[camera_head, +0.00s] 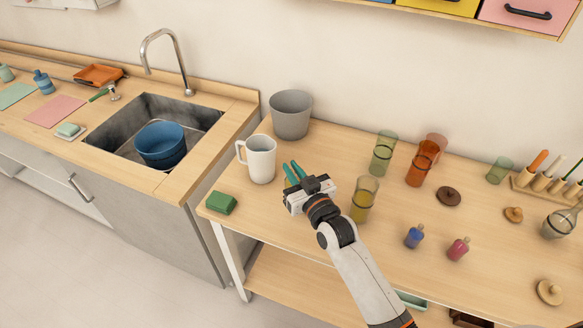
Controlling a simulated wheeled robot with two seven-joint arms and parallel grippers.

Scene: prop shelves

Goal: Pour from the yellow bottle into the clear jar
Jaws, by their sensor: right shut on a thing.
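The clear jar (371,187) stands upright on the wooden table, with yellow showing in its lower part. I cannot tell whether this yellow is inside the jar or seen through it. My right gripper (293,172) is just left of the jar, above the table, with its green fingers pointing away to the back left. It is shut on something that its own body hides. No yellow bottle can be made out clearly. My left gripper is not in view.
A white mug (262,160) and a grey pot (291,115) stand left of and behind my right gripper. A green block (220,203) lies near the left edge. Green (383,153) and orange (420,168) glasses stand behind the jar. Blue (414,237) and pink (458,249) bottles stand to its right.

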